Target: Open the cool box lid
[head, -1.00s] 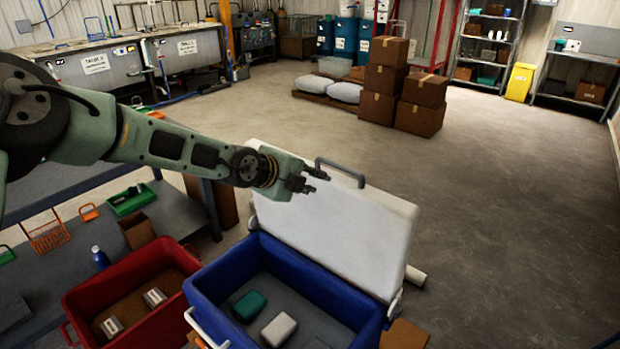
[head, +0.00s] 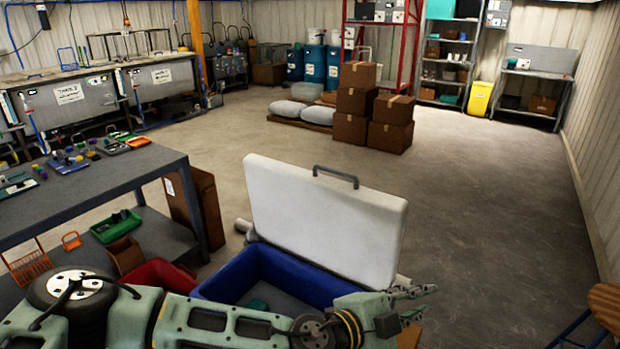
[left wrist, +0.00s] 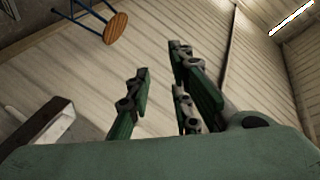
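The cool box (head: 222,284) is blue, with its white lid (head: 325,222) standing open at the far side. The lid's grey handle (head: 335,177) is at its top edge. My left gripper (head: 415,304) is right of the box, in front of the lid's lower right corner, apart from the handle. In the left wrist view its fingers (left wrist: 161,62) are spread and empty. My right gripper is not in view.
A red bin (head: 160,274) stands left of the box, partly hidden by my arm. A grey workbench (head: 110,180) is at left. Stacked cartons (head: 355,102) stand farther back. A stool (head: 606,303) is at the right edge. The floor behind and right of the box is clear.

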